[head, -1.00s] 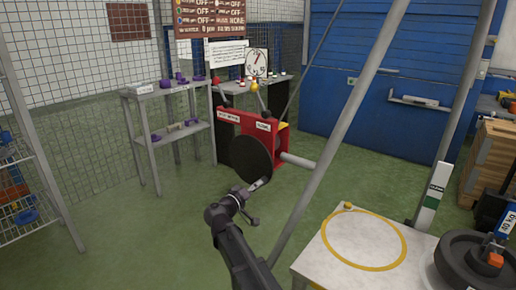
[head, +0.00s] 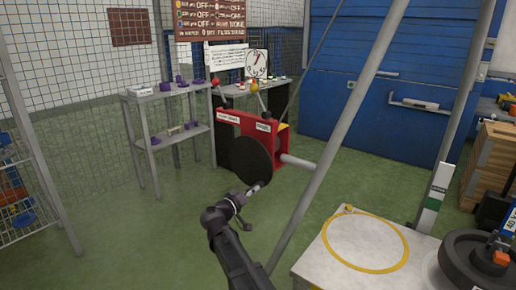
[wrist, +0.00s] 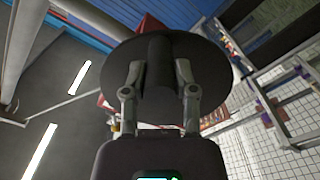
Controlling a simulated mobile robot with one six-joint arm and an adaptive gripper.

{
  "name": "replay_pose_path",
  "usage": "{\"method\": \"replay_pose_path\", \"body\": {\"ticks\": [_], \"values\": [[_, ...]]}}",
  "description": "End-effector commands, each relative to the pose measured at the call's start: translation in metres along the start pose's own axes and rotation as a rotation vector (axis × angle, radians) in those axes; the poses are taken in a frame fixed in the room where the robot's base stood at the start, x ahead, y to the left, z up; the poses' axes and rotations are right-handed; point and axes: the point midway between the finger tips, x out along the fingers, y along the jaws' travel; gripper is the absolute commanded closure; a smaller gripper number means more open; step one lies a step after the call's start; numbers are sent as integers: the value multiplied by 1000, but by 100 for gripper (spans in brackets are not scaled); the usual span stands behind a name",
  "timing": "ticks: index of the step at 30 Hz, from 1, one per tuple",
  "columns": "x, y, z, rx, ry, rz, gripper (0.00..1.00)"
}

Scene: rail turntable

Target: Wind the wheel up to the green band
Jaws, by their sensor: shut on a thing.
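A red winch (head: 262,125) carries a large black disc (head: 246,160), seen edge-turned in the head view and filling the top of the wrist view (wrist: 215,75). My gripper (head: 256,188) is at the disc's lower rim. In the wrist view its two fingers (wrist: 160,85) close on a dark cylindrical handle (wrist: 160,60) that stands out from the disc. A dark heavy wheel (head: 468,265) lies at the lower right, partly cut off by the frame edge.
A pale table (head: 315,262) with a yellow ring (head: 365,266) stands right of my arm. A slanted grey pole (head: 330,150) rises right of the winch. Grey shelves (head: 150,95) stand behind left, a round dial (head: 256,64) behind the winch.

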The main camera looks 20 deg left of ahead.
Motion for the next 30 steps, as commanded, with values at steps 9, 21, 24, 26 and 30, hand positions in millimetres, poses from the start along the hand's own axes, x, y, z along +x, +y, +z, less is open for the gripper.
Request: {"method": "replay_pose_path", "body": {"ticks": [9,21,24,26,30], "values": [[1,-23,-5,174,7,-12,100],[1,-26,-7,228,8,-11,100],[1,-26,-7,227,8,-10,39],[0,-25,-6,227,8,-9,22],[0,-24,-5,227,6,-7,14]]}}
